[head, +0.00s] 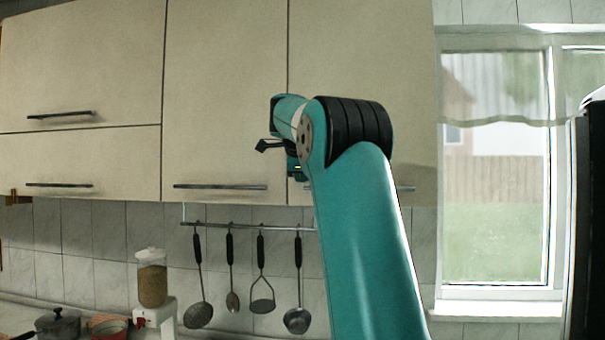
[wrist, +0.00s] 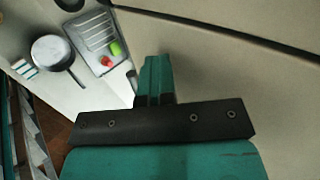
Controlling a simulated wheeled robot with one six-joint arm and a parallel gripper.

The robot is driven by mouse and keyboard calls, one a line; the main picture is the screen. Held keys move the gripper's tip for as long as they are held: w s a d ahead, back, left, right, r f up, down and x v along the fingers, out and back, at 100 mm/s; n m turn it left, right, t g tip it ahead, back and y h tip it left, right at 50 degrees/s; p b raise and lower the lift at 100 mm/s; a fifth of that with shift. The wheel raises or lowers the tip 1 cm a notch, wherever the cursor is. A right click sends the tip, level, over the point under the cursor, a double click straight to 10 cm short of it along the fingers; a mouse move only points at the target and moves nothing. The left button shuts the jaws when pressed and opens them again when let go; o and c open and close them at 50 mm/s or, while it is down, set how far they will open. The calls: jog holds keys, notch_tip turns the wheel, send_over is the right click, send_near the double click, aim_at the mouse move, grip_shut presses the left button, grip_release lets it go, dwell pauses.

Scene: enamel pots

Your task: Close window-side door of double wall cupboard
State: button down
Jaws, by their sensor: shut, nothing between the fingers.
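The double wall cupboard fills the upper middle of the head view, with its left door (head: 225,90) beside the window-side door (head: 400,60). Both doors look flush, with a thin dark seam between them. My gripper (head: 292,162) is in front of the doors near the seam, partly hidden by my wrist. In the wrist view, my gripper (wrist: 154,72) is shut and empty beside a beige cupboard surface (wrist: 240,70). I cannot tell whether it touches.
Several utensils hang from a rail (head: 240,227) below the cupboard. A window (head: 495,170) is at the right, beside a dark upright edge (head: 590,230). The wrist view shows the counter below, with a pan (wrist: 52,52) and a sink area (wrist: 95,38).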

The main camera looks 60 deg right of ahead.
jog(key=shift+d, duration=0.1)
jog(key=a+f+v, duration=0.2)
jog(key=v, duration=1.1)
